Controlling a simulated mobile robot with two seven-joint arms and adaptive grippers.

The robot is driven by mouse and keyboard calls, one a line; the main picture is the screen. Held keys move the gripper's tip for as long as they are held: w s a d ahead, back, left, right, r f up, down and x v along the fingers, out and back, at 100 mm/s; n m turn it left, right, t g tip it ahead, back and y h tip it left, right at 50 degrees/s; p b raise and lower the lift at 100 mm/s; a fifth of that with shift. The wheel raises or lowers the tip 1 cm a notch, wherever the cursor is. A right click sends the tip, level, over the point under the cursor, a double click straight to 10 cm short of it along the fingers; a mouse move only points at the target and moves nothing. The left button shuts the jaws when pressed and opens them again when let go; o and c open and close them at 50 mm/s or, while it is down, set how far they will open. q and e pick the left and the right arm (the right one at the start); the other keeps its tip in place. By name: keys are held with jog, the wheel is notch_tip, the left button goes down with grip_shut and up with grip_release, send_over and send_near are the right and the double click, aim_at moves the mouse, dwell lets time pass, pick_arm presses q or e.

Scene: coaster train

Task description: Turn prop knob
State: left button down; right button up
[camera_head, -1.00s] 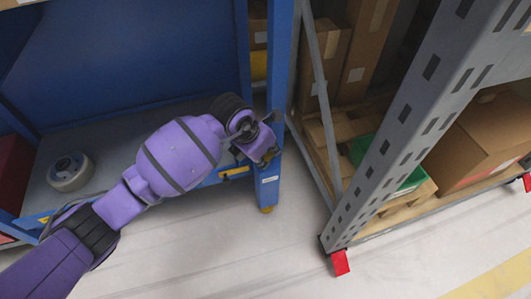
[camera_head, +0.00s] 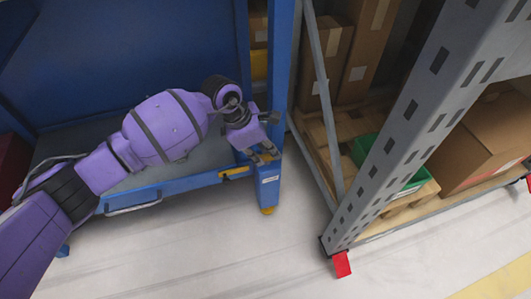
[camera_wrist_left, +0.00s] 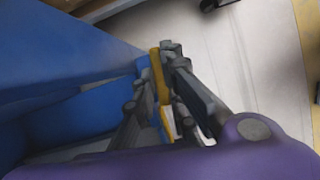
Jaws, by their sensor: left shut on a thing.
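In the head view the knob is largely hidden behind the gripper. My right gripper is not in view.
A yellow latch (camera_head: 235,173) sits on the bench's front edge, left of the gripper. A grey perforated rack post (camera_head: 405,130) stands to the right, with cardboard boxes (camera_head: 490,140) and a green crate (camera_head: 365,150) behind it. The floor (camera_head: 200,250) in front is clear.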

pick_arm(q)
jog(key=m+b, duration=0.1)
jog(key=m+g, duration=0.1)
jog(key=shift+w+a+f+m+b, duration=0.1)
jog(key=shift+w+f+m+b, duration=0.05)
jog(key=shift+m+b, duration=0.6)
jog(key=shift+m, duration=0.15)
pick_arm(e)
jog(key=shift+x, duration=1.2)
pick_arm(q)
jog(key=shift+g, duration=0.3)
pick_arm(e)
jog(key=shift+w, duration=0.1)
pick_arm(q)
jog(key=c, duration=1.8)
grip_release()
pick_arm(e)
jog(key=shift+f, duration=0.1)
